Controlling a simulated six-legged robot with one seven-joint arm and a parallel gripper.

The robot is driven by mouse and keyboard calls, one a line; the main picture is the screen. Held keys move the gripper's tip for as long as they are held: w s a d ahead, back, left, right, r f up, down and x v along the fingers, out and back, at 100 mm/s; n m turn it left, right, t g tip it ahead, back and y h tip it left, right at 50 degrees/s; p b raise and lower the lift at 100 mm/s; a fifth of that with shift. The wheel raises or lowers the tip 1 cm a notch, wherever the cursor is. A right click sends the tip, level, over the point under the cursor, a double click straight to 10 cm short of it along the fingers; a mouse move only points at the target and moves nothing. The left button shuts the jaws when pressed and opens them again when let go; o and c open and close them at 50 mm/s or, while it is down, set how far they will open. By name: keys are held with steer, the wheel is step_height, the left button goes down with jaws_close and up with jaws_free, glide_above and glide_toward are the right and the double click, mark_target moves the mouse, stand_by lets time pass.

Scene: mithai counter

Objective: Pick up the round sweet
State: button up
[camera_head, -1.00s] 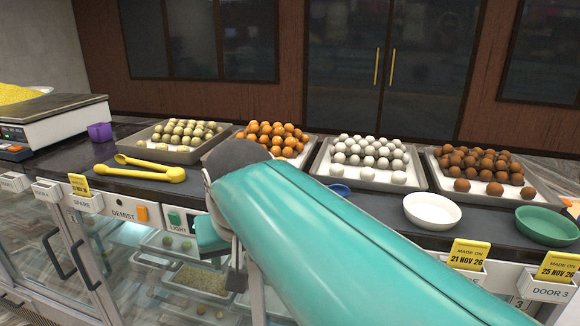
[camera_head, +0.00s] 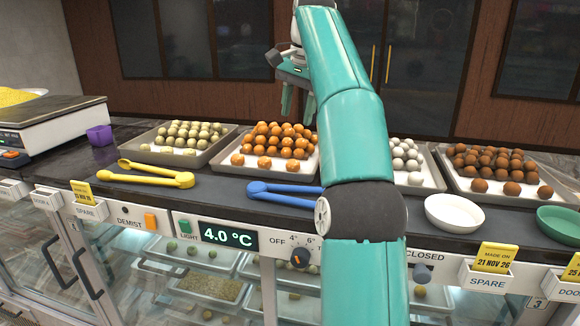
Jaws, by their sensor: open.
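Round sweets sit in several metal trays on the dark counter. Pale green ones (camera_head: 185,133) are at the left, orange ones (camera_head: 275,140) left of centre, white ones (camera_head: 405,157) right of centre, and dark brown ones (camera_head: 490,165) at the right. The frames do not show which one is meant. My gripper (camera_head: 297,106) points down, open and empty, raised above the back of the orange sweets' tray in the picture. It appears apart from the sweets. My arm hides much of the white sweets' tray.
Yellow tongs (camera_head: 160,176) and blue tongs (camera_head: 285,192) lie on the counter front. A white bowl (camera_head: 455,213) and a green bowl (camera_head: 560,224) stand at the right. A scale (camera_head: 50,125) and a purple cup (camera_head: 100,135) are at the left. Card holders line the front edge.

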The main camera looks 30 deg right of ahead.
mark_target(294, 161)
steer(key=shift+m, duration=0.3)
steer(key=f, duration=0.4)
steer(key=w+f, duration=0.1)
steer(key=f, duration=0.4)
steer(key=w+f, duration=0.1)
steer(key=f, duration=0.3)
steer(key=shift+d+f, duration=0.25)
steer(key=shift+d, duration=0.1)
steer(key=c, duration=0.8)
